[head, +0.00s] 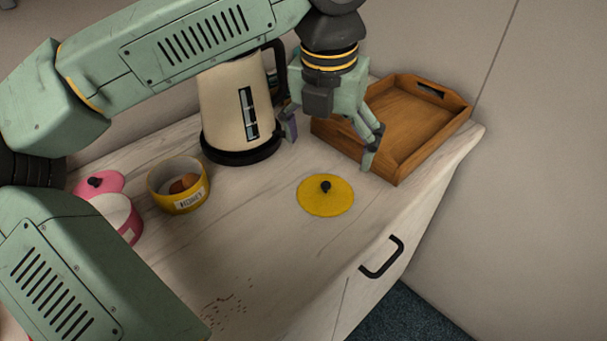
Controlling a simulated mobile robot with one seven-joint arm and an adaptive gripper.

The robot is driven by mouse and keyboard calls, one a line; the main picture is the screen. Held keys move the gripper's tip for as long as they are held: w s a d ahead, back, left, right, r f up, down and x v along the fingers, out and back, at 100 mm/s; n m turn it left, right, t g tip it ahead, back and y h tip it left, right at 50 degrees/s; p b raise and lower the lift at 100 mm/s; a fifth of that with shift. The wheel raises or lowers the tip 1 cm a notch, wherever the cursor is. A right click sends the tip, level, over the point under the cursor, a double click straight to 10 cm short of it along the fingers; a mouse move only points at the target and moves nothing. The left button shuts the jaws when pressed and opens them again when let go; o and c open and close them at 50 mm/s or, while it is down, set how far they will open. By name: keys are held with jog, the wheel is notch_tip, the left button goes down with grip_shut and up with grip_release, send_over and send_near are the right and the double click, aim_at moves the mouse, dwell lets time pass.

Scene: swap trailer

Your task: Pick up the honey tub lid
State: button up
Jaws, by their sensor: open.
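The honey tub lid (316,200) is a flat yellow disc with a small black knob (325,186). It lies on the pale wooden counter, right of the honey tub. The honey tub (178,197) is yellow with a label reading HONEY, is open, and has something brown inside. My gripper (330,150) is open and empty. It is above and behind the lid in the head view, between the kettle and the wooden tray, apart from the lid.
A cream kettle (226,110) stands behind the honey tub. A wooden tray (398,165) lies at the back right. A pink tub (122,214) and pink lid (104,182) are at the left. Bare counter (270,250) lies in front of the lid, with a drawer handle (382,262) below the edge.

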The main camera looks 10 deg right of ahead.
jog(key=p, duration=0.1)
send_over(325, 186)
jog(key=f, duration=0.3)
jog(key=s+f, duration=0.1)
jog(key=f, duration=0.1)
jog(key=shift+w+f+p, duration=0.2)
jog(key=shift+f+p, duration=0.15)
jog(key=shift+f, duration=0.6)
jog(key=shift+w+f+p, duration=0.15)
jog(key=shift+f+p, duration=0.25)
jog(key=shift+f, duration=0.5)
jog(key=shift+w+f+p, duration=0.2)
jog(key=shift+f+p, duration=0.15)
jog(key=shift+f, duration=0.6)
jog(key=shift+s, duration=0.1)
jog(key=c, duration=2.1)
jog(key=shift+c, duration=0.3)
